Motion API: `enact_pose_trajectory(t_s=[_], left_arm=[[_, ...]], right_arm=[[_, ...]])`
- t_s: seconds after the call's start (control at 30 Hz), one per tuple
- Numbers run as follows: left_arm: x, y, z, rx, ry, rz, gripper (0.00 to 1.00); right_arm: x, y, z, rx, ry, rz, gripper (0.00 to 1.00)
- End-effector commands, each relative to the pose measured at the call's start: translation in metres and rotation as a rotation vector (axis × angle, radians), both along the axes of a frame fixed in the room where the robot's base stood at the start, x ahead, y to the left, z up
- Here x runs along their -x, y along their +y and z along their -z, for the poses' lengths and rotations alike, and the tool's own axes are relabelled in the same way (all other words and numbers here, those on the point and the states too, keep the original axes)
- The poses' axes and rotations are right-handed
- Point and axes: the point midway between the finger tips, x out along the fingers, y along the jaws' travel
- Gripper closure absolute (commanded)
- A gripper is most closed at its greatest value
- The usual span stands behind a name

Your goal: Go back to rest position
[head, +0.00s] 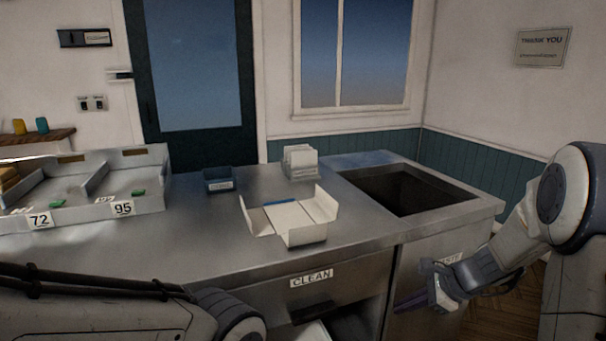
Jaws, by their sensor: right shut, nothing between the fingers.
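My right gripper (424,296) is in front of the counter's right end, low beside the waste bin front. It is shut with nothing held; its fingertips are dark and partly hard to make out. My right arm comes in from the right edge. My left arm crosses the bottom left corner, and its gripper is out of the picture.
The steel counter (210,250) carries an open white box (300,234), a small dark bin (218,180), a holder of white cards (301,160) and trays labelled 72 and 95 (122,208). A square waste opening (403,190) is at right. An open drawer space is under the CLEAN label (311,278).

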Motion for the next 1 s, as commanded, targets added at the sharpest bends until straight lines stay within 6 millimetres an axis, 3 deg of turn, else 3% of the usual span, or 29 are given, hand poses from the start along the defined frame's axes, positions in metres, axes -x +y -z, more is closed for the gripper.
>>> enact_pose_trajectory(t_s=[0.03, 0.1, 0.2, 0.33, 0.5, 0.7, 0.83, 1.0], left_arm=[[0.0, 0.0, 0.0, 0.0, 0.0, 0.0, 0.0], [0.0, 0.0, 0.0, 0.0, 0.0, 0.0, 0.0], [0.0, 0.0, 0.0, 0.0, 0.0, 0.0, 0.0], [0.0, 0.0, 0.0, 0.0, 0.0, 0.0, 0.0], [0.0, 0.0, 0.0, 0.0, 0.0, 0.0, 0.0], [0.0, 0.0, 0.0, 0.0, 0.0, 0.0, 0.0], [0.0, 0.0, 0.0, 0.0, 0.0, 0.0, 0.0], [0.0, 0.0, -0.038, 0.001, -0.001, 0.0, 0.0]], right_arm=[[0.015, 0.042, -0.01, 0.058, -0.025, -0.183, 1.0], [0.043, 0.087, -0.018, 0.138, -0.063, -0.436, 1.0], [0.09, 0.139, -0.028, 0.249, -0.129, -0.802, 1.0], [0.154, 0.178, -0.036, 0.38, -0.236, -1.258, 1.0], [0.213, 0.193, -0.04, 0.506, -0.364, -1.702, 1.0], [0.255, 0.191, -0.042, 0.614, -0.495, -2.078, 1.0], [0.274, 0.187, -0.043, 0.676, -0.582, -2.289, 1.0], [0.273, 0.186, -0.08, 0.678, -0.577, -2.291, 1.0]])
